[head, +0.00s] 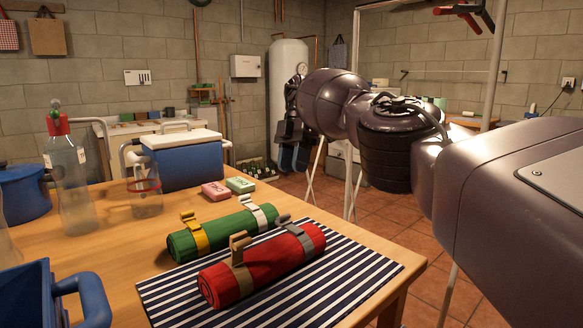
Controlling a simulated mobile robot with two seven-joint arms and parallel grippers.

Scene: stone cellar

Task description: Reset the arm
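My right arm reaches in from the right edge and stretches out level past the table's far right side. My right gripper (294,160) hangs from its end, pointing down in front of a white tank. Its two fingers are apart with nothing seen between them. It is beyond the table and touches nothing that I can see. My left gripper and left arm are not in view.
On the wooden table (405,251), a red roll (262,270) lies on a striped mat (345,283), beside a green roll (222,235). A blue cooler (190,165), soap boxes, a glass bottle (72,180) and a blue crate (25,300) stand leftward. Tiled floor shows right of the table.

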